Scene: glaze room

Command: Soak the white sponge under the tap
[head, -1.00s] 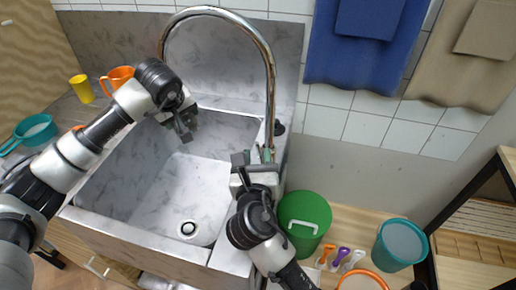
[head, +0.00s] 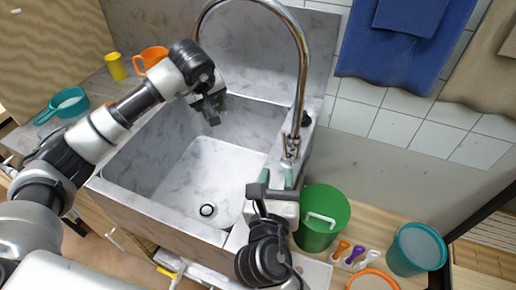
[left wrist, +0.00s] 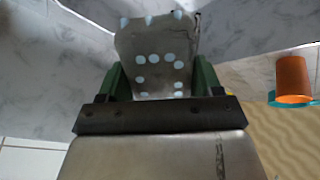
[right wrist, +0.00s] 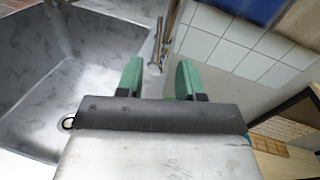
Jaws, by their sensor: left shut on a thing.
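The white sponge (left wrist: 155,55) looks greyish white with pale blue round spots in the left wrist view. My left gripper (left wrist: 158,85) is shut on it. In the head view this gripper (head: 212,114) hangs over the grey sink basin (head: 190,185), below the spout end of the curved metal tap (head: 300,60). My left wrist hides the spout's tip, and the sponge is hard to make out there. My right gripper (head: 279,177) is beside the tap's base; in the right wrist view its green fingers (right wrist: 160,78) are apart, with the tap's post beyond them.
A green bucket (head: 322,215) stands right of the sink, with a teal bucket (head: 416,250) further right. An orange mug (head: 153,58), yellow cup (head: 116,66) and teal pan (head: 68,101) sit on the left counter. The basin floor is clear.

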